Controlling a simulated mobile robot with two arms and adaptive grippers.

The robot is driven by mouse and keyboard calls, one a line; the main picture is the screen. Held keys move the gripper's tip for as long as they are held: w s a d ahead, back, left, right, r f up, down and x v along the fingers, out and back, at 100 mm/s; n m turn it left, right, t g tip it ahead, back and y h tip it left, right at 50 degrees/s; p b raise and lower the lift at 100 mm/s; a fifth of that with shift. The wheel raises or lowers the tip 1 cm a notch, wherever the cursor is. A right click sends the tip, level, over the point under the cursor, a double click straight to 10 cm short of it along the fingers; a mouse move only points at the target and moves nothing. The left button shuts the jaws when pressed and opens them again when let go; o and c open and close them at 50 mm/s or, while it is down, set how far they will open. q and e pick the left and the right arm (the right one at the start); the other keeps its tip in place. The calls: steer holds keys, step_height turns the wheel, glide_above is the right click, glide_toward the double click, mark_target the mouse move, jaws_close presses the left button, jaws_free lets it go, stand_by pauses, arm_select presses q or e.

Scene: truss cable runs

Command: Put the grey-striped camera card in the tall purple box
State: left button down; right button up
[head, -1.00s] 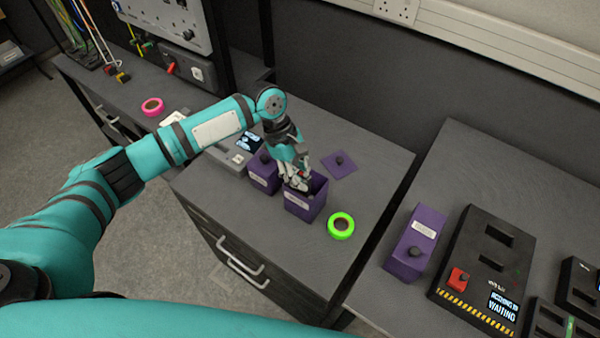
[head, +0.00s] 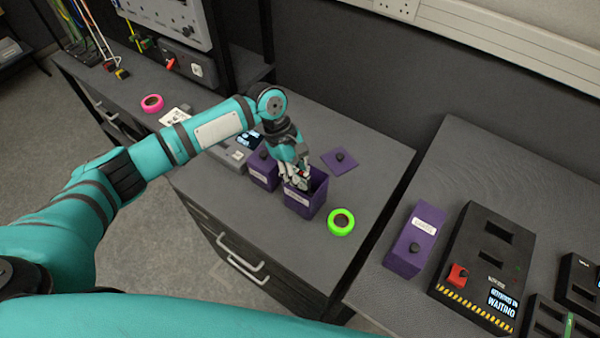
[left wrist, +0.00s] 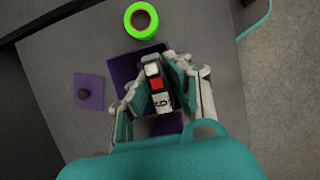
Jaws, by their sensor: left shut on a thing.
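An open purple box (head: 303,205) with a white label stands on the middle desk; its dark purple inside shows in the left wrist view (left wrist: 124,70). My left gripper (head: 298,183) points down at its mouth, fingertips at about rim level. In the left wrist view the gripper (left wrist: 155,72) is shut on a narrow card (left wrist: 156,84) with a red patch, dark and pale bands and a white numbered label. The card is over the box opening; how deep it sits, I cannot tell. My right gripper is not in view.
A purple lid (head: 340,160) with a black knob lies behind the open box. A second purple box (head: 262,172) stands close on its left. A green tape roll (head: 341,222) lies to the right. Another purple box (head: 415,240) and a black console (head: 484,262) stand on the right table.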

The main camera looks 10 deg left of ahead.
arm_select(q)
steer(key=shift+f, duration=0.4)
steer(key=c, duration=1.2)
jaws_free()
steer(key=shift+c, duration=1.2)
steer(key=shift+r, duration=0.1)
step_height(320, 180, up, 6)
steer(key=p, duration=0.7)
steer(key=shift+r+p, duration=0.35)
steer(key=shift+r, duration=0.55)
